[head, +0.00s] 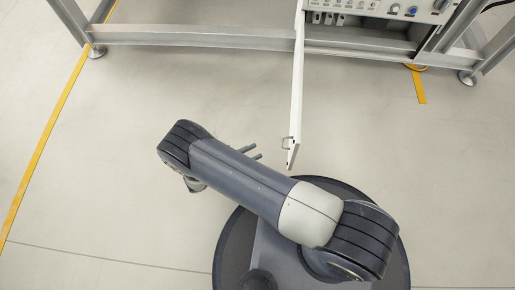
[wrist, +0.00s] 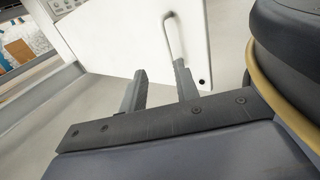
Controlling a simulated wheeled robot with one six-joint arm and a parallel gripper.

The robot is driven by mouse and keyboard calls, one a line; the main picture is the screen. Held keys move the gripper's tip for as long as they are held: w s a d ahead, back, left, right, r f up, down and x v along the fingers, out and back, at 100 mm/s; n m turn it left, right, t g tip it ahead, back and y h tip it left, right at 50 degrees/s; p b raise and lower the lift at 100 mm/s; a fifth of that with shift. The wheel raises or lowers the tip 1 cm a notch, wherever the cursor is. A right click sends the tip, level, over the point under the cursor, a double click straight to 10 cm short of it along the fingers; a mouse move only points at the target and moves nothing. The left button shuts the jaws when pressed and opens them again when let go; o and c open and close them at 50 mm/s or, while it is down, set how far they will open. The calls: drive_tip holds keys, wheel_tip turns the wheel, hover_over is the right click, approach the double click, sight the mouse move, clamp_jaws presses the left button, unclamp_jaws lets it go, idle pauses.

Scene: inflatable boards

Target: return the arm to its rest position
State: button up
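My arm reaches out from my round base toward the left in the head view, folded back so that my gripper (head: 258,151) points right. Its two fingers show beyond the arm link, a little left of the open white door's handle (head: 287,142). In the wrist view my gripper (wrist: 160,78) has its two grey fingers apart, with nothing between them. The white door (wrist: 120,45) and its metal handle (wrist: 173,38) lie behind the fingers. The right fingertip overlaps the handle's lower end in that view; the head view shows a small gap.
The open door (head: 298,85) sticks out from a metal-framed cabinet with a panel of knobs (head: 385,8) at the top. A frame rail (head: 190,36) runs across the back. Yellow floor tape (head: 45,150) marks the left. The floor left of my arm is clear.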

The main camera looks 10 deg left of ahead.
drive_tip(key=b+x, duration=0.2)
drive_tip(key=x, duration=0.9)
drive_tip(key=shift+s+d, duration=0.15)
drive_tip(key=shift+d, duration=0.15)
